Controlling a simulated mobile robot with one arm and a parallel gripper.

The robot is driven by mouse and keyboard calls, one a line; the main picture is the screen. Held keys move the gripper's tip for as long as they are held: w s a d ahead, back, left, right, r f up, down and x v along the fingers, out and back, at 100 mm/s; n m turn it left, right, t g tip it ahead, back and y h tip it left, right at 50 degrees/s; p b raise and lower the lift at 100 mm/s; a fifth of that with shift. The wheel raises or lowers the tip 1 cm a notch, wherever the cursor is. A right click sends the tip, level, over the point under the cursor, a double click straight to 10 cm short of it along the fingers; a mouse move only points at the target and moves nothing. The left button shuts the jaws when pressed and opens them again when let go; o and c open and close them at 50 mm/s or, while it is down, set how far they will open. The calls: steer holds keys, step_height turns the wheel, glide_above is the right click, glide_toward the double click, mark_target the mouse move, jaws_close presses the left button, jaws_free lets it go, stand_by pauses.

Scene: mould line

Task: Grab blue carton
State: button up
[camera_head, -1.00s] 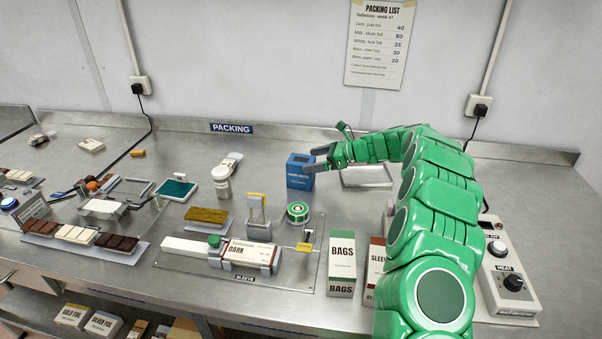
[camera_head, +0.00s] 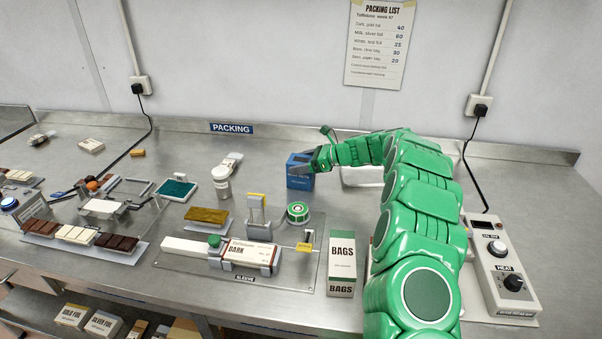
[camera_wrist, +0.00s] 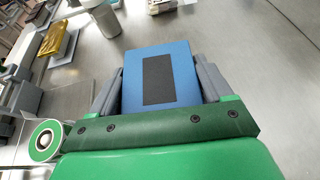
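The blue carton (camera_head: 298,181) stands upright on the steel bench near the back, below and right of the PACKING sign. My gripper (camera_head: 312,162) has come in from the right and its grey fingers are around the carton's upper part. In the wrist view the carton's blue top with a dark rectangle (camera_wrist: 158,79) lies between the two fingers of my gripper (camera_wrist: 160,82), one on each side. The fingers are spread about the carton's width; I cannot make out firm contact. Part of the carton's right side is hidden by the gripper.
A BAGS box (camera_head: 341,264) stands nearer the front. A shallow tray (camera_head: 362,176) lies behind my arm. Bare bench shows left of the carton.

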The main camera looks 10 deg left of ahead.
steer(key=shift+c, duration=1.3)
